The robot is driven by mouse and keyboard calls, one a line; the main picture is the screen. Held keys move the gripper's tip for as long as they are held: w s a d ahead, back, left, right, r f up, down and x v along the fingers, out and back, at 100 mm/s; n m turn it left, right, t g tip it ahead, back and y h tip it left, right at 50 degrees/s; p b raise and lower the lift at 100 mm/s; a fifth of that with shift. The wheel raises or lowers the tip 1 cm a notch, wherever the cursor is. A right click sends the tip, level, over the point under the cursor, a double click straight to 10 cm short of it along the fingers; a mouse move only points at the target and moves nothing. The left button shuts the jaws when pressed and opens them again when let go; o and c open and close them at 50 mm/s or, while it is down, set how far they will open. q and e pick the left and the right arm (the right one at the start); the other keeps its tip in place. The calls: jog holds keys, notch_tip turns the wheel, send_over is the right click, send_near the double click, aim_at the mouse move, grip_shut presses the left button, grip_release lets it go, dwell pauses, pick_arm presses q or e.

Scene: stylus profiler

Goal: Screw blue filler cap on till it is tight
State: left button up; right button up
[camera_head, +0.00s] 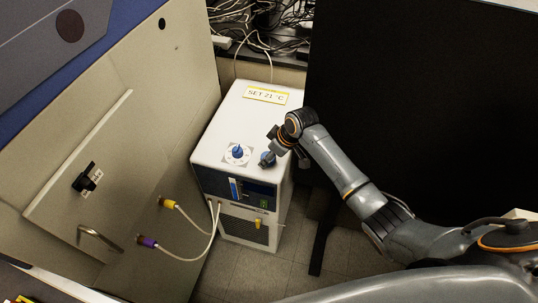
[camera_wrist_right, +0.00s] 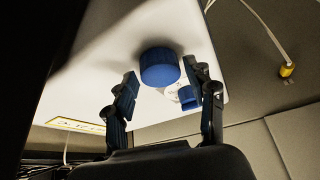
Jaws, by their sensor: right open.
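The blue filler cap (camera_wrist_right: 160,67) sits on the white top of the chiller box (camera_head: 222,128). In the head view the cap (camera_head: 267,158) is small and partly covered by my right gripper (camera_head: 273,155). In the right wrist view the gripper is open, with one finger on each side of the cap. The fingers look apart from the cap, and I cannot tell how deep they reach around it. The cap's thread and the filler neck are hidden. My left gripper is not in view.
A smaller blue knob (camera_head: 238,151) on a white dial plate stands close to the cap, near one finger in the wrist view. A "SET 21 °C" label (camera_head: 266,95) lies at the back. Hoses (camera_head: 205,250) run at the left front. A black panel (camera_head: 420,100) stands right.

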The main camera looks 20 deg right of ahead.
jog(key=n, duration=0.2)
jog(key=n+g+y, duration=0.1)
jog(key=n, duration=0.1)
jog(key=shift+w+d, duration=0.15)
jog(key=shift+w, duration=0.05)
jog(key=n+g, duration=0.1)
jog(key=n, duration=0.2)
jog(key=shift+y, duration=0.3)
jog(key=shift+d, duration=0.1)
